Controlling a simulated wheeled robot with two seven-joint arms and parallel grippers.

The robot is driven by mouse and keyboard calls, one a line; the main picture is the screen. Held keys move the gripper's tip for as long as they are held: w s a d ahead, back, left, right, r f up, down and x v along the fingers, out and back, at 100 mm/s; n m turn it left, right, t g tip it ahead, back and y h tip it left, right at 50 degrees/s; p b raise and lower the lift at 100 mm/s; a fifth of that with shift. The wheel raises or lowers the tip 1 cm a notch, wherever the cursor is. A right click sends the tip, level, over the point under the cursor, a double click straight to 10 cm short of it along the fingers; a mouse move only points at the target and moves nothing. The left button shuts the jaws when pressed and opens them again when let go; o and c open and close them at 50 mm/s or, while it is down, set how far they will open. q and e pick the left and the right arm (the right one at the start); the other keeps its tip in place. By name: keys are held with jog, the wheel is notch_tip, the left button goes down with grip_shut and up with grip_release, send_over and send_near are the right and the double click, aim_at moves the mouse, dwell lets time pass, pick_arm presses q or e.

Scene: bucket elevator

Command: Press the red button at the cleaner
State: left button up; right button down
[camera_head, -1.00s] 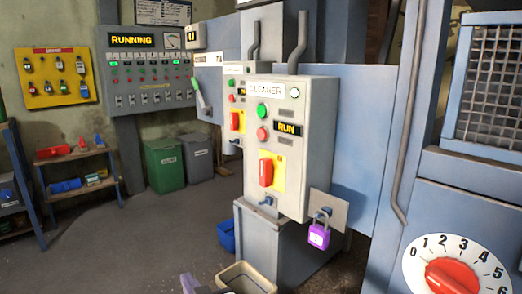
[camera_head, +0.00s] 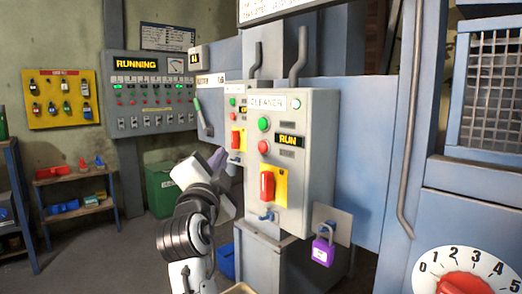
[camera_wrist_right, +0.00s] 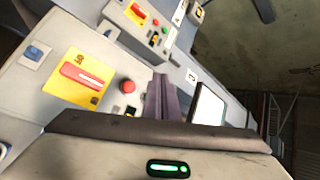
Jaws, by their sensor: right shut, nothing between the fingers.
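The grey cleaner box (camera_head: 316,160) bears the label CLEANER and a display (camera_head: 288,140) reading RUN. Its round red button (camera_head: 264,147) sits below a green button (camera_head: 264,124) and above a red rotary handle (camera_head: 267,186) on a yellow plate. My right gripper (camera_head: 219,157) is just left of the box, shut and empty, partly hidden by its own wrist. In the right wrist view, the red button (camera_wrist_right: 127,86) is left of my shut dark fingers (camera_wrist_right: 164,97), apart from them in the picture. I cannot judge the depth gap. My left gripper is not in view.
A similar box (camera_head: 234,100) stands behind the cleaner box at left. A purple padlock (camera_head: 323,252) hangs from a bracket at its lower right. A control panel (camera_head: 150,70) reading RUNNING is on the far wall. A dial (camera_head: 465,275) is at bottom right.

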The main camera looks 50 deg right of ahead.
aim_at(262, 147)
jog(key=d+p, duration=0.4)
jog(key=d, duration=0.4)
jog(key=shift+s+d, duration=0.35)
jog(key=shift+s, duration=0.1)
dwell(0.5)
jog(key=shift+d, duration=0.15)
dwell(1.3)
jog(key=shift+d, duration=0.3)
